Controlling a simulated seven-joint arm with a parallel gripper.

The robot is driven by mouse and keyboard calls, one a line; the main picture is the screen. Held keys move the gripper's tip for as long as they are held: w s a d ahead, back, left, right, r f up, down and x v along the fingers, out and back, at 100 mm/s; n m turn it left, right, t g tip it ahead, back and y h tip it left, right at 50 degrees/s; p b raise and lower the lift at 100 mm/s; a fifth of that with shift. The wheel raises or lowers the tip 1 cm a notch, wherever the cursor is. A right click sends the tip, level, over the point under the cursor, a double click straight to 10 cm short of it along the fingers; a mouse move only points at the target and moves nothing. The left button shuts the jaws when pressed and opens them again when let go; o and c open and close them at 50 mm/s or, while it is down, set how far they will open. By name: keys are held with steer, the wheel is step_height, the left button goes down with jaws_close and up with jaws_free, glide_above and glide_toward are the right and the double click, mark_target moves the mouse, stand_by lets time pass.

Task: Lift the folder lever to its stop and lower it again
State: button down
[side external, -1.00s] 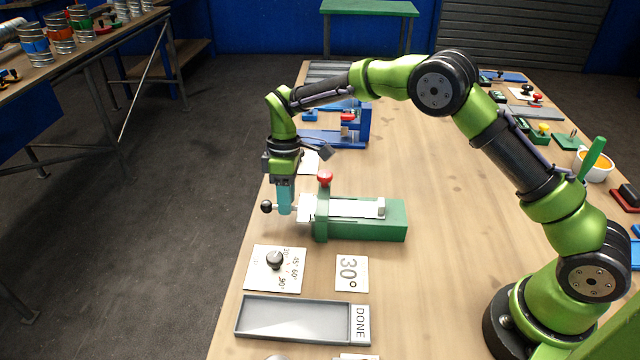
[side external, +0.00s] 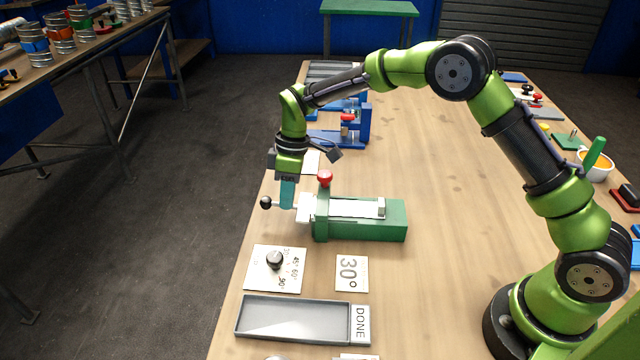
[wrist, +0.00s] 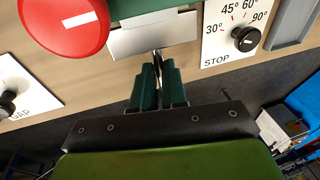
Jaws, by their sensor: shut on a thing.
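The green folder (side external: 360,228) lies on the bench, with a pale metal sheet (side external: 350,208) on top and a red knob (side external: 324,178) at its left end. The folder lever ends in a black ball (side external: 266,202) sticking out left over the bench edge. My gripper (side external: 287,203) is shut on the lever between the ball and the folder. In the wrist view my gripper's green fingers (wrist: 157,85) are close together around a thin metal rod. The red knob (wrist: 65,22) is large at upper left there. The lever's ball is hidden in that view.
A stop dial plate (side external: 262,280) with angle marks and a "30°" card (side external: 351,274) lie in front of the folder. A grey DONE tray (side external: 295,317) is nearer. A blue fixture (side external: 365,125) stands behind.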

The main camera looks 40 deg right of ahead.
steer(key=shift+s+d+r+t+y, duration=0.25)
steer(key=shift+r+t+y, duration=0.15)
steer(key=shift+t+y, duration=0.25)
steer(key=shift+s+d+r+t+y, duration=0.2)
steer(key=shift+r+t+y, duration=0.2)
steer(key=shift+t+y, duration=0.2)
steer(key=shift+s+d+r+t+y, duration=0.15)
steer(key=shift+d+r+t+y, duration=0.1)
steer(key=shift+r+t+y, duration=0.25)
steer(key=c, duration=1.2)
jaws_free()
steer(key=shift+f+y, duration=0.15)
steer(key=shift+y, duration=0.1)
steer(key=shift+o, duration=0.2)
steer(key=v, duration=1.7)
steer(key=shift+s+a, duration=0.15)
